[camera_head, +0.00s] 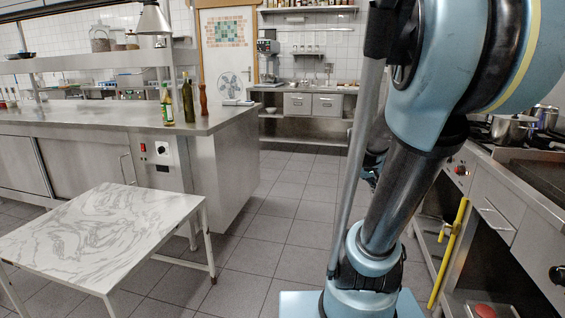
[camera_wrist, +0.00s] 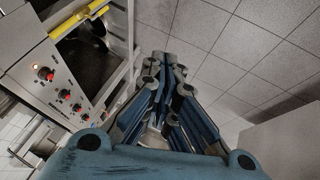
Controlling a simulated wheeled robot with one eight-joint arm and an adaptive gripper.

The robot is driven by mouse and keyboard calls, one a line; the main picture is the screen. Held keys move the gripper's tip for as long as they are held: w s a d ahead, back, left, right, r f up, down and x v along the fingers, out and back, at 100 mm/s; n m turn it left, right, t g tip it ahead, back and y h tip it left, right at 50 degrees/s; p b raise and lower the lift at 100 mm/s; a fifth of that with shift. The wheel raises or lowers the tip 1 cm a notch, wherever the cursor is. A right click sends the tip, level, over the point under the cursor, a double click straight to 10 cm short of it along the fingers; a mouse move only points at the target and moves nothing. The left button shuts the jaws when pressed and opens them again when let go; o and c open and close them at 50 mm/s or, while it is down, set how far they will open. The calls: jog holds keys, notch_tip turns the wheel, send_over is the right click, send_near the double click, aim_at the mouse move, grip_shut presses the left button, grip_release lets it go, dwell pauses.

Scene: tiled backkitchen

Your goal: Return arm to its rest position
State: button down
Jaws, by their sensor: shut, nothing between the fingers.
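My arm stands at the right of the head view, raised and folded, a thick blue and black arm in front of the kitchen aisle. My gripper (camera_wrist: 166,62) shows in the wrist view, with its blue fingers together and nothing between them. Below it in that view is grey tiled floor. In the head view the gripper is mostly hidden behind the arm links, with a dark part (camera_head: 372,165) of it showing beside the upright pole.
A marble-topped table (camera_head: 100,235) stands at the left front. A steel counter (camera_head: 80,120) with bottles is behind it. A stove (camera_head: 520,155) with a yellow rail (camera_head: 447,250) runs along the right, close to my arm. The tiled floor (camera_head: 300,205) between is clear.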

jog(key=s+a+f+n+g+y, duration=0.1)
jog(key=s+a+f+y, duration=0.1)
jog(key=s+a, duration=0.5)
jog(key=s+a+f+n+g+y, duration=0.1)
jog(key=s+a+f+y, duration=0.2)
jog(key=s, duration=0.6)
jog(key=a+f, duration=0.2)
jog(key=a, duration=0.1)
jog(key=shift+a+n, duration=0.3)
jog(key=shift+a, duration=0.05)
jog(key=shift+w, duration=0.1)
jog(key=shift+w+f, duration=0.15)
jog(key=shift+w, duration=0.25)
jog(key=shift+d, duration=0.1)
